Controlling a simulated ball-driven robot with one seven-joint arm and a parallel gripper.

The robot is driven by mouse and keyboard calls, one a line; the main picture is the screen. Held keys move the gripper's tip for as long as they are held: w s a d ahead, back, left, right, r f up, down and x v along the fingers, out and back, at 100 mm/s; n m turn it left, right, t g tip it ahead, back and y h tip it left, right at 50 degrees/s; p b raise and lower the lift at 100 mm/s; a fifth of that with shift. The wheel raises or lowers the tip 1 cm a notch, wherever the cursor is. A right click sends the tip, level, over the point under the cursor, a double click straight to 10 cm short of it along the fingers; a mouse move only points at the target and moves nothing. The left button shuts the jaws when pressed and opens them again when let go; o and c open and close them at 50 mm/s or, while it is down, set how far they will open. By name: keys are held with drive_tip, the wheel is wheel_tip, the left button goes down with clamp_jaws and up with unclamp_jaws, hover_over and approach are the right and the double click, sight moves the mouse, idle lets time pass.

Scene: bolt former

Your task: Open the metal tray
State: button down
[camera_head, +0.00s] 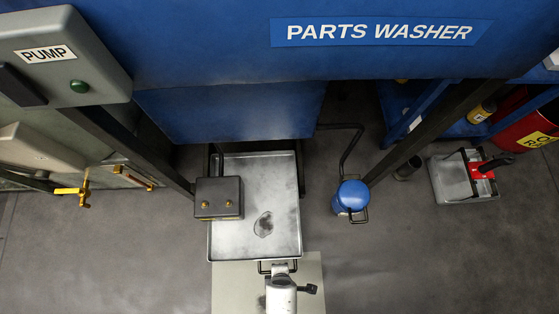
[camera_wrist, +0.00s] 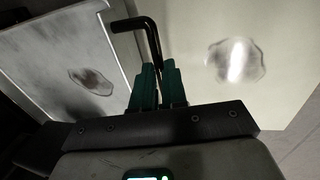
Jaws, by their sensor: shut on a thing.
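The metal tray (camera_head: 240,205) is a shallow grey rectangle below the blue parts washer, with a dark stain on its bottom. It sticks out from under the washer toward me. Its black bar handle (camera_head: 262,268) is on the near edge. My gripper (camera_head: 279,267) is at this handle. In the wrist view the tray (camera_wrist: 68,50) is at the left, and the handle (camera_wrist: 140,23) runs down between the green fingers of my gripper (camera_wrist: 158,88), which are shut on it. The fingers hide part of the handle.
The blue parts washer (camera_head: 230,110) stands behind the tray. A dark box (camera_head: 218,199) overlaps the tray's left side in the head view. A pale stained sheet (camera_head: 232,290) lies below the tray. A blue canister (camera_head: 351,195) is to the right. Grey floor is open at front right.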

drive_tip(key=shift+s+a, duration=0.1)
drive_tip(key=shift+s, duration=2.7)
drive_tip(key=c, duration=1.2)
unclamp_jaws()
drive_tip(key=shift+o, duration=0.2)
drive_tip(key=shift+r, duration=0.1)
wheel_tip(320, 180, up, 10)
drive_tip(key=s+p, duration=0.2)
drive_tip(key=p, duration=0.4)
drive_tip(key=shift+r, duration=0.2)
